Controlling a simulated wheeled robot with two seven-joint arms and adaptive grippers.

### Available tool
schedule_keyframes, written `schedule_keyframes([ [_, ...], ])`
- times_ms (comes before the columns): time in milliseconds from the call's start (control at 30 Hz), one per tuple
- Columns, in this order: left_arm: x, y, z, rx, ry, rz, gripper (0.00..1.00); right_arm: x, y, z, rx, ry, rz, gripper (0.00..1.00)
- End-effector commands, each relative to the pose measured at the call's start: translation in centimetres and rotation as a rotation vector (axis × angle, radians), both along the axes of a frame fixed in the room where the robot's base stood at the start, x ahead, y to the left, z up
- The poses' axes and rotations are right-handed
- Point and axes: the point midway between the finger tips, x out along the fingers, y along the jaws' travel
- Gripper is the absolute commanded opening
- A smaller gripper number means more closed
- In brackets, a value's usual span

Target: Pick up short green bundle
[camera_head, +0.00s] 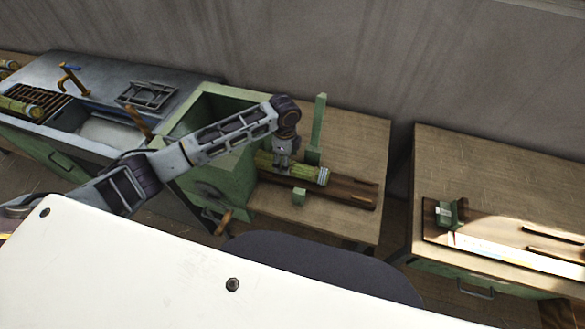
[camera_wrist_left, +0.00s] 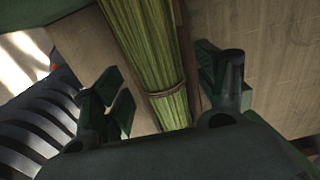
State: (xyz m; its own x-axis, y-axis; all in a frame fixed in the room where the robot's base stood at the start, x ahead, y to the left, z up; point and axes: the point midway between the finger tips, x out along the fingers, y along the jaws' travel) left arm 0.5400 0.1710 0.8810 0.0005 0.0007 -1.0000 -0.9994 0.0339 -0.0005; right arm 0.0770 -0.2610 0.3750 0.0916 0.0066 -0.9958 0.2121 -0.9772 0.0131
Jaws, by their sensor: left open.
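The short green bundle (camera_head: 308,172) lies on dark wooden rails on the middle table, beside the green machine box. In the left wrist view the bundle (camera_wrist_left: 152,55) runs from the top edge down between my fingers, with a thin band around it near its lower part. My left gripper (camera_head: 284,160) is above the bundle, pointing down. Its fingers (camera_wrist_left: 165,98) are open, one on each side of the bundle, with visible gaps. The lower end of the bundle is hidden behind the gripper body. My right gripper is not in view.
A green box-like machine (camera_head: 222,125) stands left of the bundle. A green upright post (camera_head: 318,125) stands just behind it, and a small green block (camera_head: 299,196) sits in front. Another bundle (camera_head: 22,108) lies at the far left. A separate table (camera_head: 500,180) stands at the right.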

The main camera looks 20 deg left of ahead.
Motion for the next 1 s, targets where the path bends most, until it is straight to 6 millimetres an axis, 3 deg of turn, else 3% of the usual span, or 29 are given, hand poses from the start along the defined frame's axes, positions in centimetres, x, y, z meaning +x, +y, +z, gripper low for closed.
schedule_keyframes([
  [333, -0.2, -0.3, -3.4, 0.000, 0.001, 0.000, 0.72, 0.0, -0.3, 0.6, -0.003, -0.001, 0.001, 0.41],
  [867, -0.2, -0.3, -3.8, 0.000, 0.000, -0.001, 0.72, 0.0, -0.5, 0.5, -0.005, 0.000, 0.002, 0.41],
  [1000, -0.2, -0.2, -3.7, 0.000, 0.000, -0.001, 0.55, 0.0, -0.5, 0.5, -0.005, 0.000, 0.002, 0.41],
])
